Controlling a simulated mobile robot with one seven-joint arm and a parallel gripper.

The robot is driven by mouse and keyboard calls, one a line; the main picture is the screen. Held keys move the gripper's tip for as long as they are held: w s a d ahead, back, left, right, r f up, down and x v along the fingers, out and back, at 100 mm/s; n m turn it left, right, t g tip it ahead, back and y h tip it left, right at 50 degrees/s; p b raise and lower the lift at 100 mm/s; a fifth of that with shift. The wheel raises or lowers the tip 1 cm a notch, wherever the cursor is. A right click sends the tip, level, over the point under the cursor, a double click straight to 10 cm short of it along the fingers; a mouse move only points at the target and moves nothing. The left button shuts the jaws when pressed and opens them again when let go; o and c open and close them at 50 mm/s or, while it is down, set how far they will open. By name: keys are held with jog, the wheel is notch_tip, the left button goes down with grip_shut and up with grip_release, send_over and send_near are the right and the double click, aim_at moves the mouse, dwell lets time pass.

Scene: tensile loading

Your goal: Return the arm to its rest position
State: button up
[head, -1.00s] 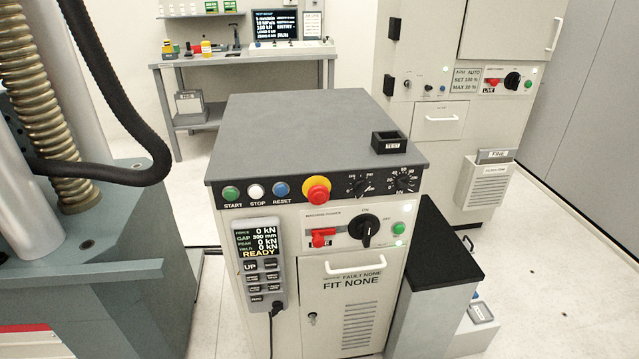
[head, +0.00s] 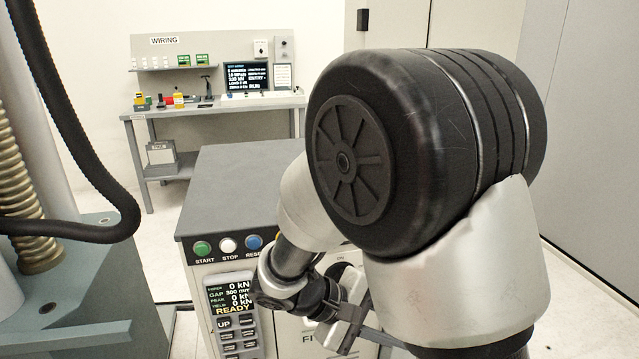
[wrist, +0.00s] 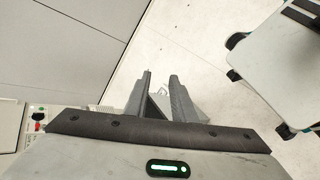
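My arm rises large in the right half of the head view, its black joint and silver links covering much of the control cabinet (head: 240,165). My gripper (head: 352,322) shows partly at the lower middle of the head view, in front of the cabinet's front face. In the wrist view both fingers of my gripper (wrist: 160,78) stand apart, with pale floor visible between the tips and nothing held. The cabinet's right side and its power switches are mostly hidden behind my arm.
The handheld pendant (head: 232,312) reads READY on the cabinet front. The green-grey test machine (head: 90,285) with its black hose (head: 75,140) stands at left. A workbench (head: 215,106) with a screen is behind. The wrist view shows open floor (wrist: 205,45) beyond the fingers.

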jog(key=s+r+m+t+y, duration=0.4)
jog(key=s+r+m+y, duration=0.3)
jog(key=s+r+y, duration=0.5)
notch_tip(320, 180, up, 18)
jog(key=w+h+p, duration=0.1)
jog(key=p, duration=1.5)
